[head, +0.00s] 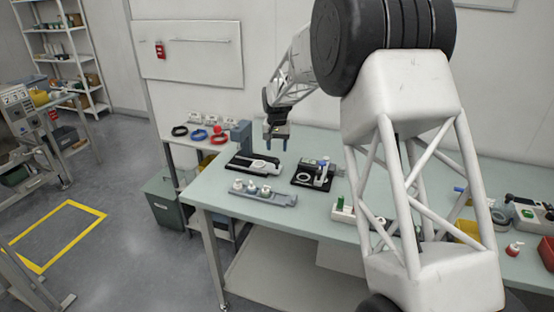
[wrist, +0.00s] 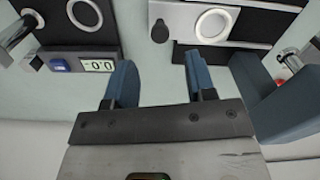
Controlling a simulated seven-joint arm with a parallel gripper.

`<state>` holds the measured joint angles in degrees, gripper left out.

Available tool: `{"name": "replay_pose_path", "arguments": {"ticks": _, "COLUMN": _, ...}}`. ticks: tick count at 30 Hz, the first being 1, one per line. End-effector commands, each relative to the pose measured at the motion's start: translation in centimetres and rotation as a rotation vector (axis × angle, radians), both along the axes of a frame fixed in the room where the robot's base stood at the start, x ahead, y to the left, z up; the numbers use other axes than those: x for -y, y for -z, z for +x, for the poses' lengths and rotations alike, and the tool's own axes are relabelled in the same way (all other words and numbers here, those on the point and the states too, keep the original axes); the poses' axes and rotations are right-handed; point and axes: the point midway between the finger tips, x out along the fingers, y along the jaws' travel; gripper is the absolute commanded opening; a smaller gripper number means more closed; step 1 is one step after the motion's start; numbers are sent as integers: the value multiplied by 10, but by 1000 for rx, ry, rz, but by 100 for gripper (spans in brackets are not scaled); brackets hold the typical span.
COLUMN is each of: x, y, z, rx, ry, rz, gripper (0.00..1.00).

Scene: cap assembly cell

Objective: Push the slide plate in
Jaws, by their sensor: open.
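The slide plate (head: 262,167) is a pale plate on a black base (head: 238,160) on the table, below my gripper in the head view. In the wrist view a silvery plate (wrist: 185,18) with a white ring shows at the top, and a dark round knob (wrist: 160,32) sits at its near left end. My gripper (head: 277,148) is open and empty, with two blue fingers pointing down above the table. In the wrist view the gripper (wrist: 158,65) has clear space between its fingers, and the knob lies beyond the fingertips. I cannot tell how far in the plate sits.
A black device (head: 306,180) with a white ring stands to the right; its readout (wrist: 97,65) shows in the wrist view. A grey tray (head: 278,200) with several small parts lies in front. My arm crosses the right side of the head view.

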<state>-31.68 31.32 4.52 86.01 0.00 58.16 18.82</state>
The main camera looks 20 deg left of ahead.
Motion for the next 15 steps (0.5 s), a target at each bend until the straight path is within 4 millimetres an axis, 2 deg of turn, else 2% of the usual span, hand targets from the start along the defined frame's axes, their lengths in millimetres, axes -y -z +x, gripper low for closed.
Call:
{"name": "replay_pose_path", "arguments": {"ticks": 9, "x": 0, "y": 39, "z": 0, "rx": -1, "ry": 0, "rz": 0, "gripper": 50}}
{"name": "replay_pose_path", "arguments": {"ticks": 15, "x": 0, "y": 55, "z": 0, "rx": 0, "ry": 0, "rz": 0, "gripper": 50}}
